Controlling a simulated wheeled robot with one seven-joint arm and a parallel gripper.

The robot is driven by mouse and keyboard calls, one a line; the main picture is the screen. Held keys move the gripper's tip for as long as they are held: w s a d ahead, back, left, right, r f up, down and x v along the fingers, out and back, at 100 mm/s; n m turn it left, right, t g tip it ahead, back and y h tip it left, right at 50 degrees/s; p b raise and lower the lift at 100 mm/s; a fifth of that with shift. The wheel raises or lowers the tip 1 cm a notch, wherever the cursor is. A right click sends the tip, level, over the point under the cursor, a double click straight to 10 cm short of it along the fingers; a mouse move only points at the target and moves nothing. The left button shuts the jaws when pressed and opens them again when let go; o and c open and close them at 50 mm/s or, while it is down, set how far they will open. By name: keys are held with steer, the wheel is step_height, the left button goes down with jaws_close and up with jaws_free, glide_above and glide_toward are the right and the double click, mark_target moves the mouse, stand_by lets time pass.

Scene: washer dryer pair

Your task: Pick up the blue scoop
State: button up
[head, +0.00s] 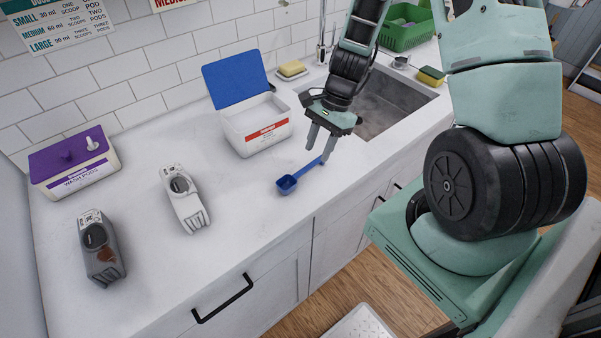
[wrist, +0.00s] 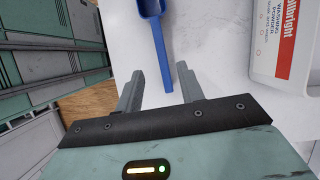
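The blue scoop (head: 289,183) lies on the white counter in front of the powder box, its bowl to the left and its handle towards the sink. My gripper (head: 319,152) is above the handle end, fingers pointing down and spread apart. In the wrist view the scoop (wrist: 155,30) has its bowl at the top edge, partly cut off. Its handle tip reaches towards the gap between the open, empty fingers of my gripper (wrist: 160,85). I cannot tell how high the fingers are above the counter.
A white washing powder box (head: 262,140) with a raised blue lid stands behind the scoop. The sink (head: 385,110) is to the right. A white device (head: 184,200), a dark device (head: 100,250) and a purple-lidded pod box (head: 75,170) stand left. The counter's front edge is near.

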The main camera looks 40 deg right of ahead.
mark_target(311, 164)
steer(key=shift+p+x, duration=0.7)
steer(key=shift+x, duration=1.65)
steer(key=shift+w, duration=0.2)
jaws_close()
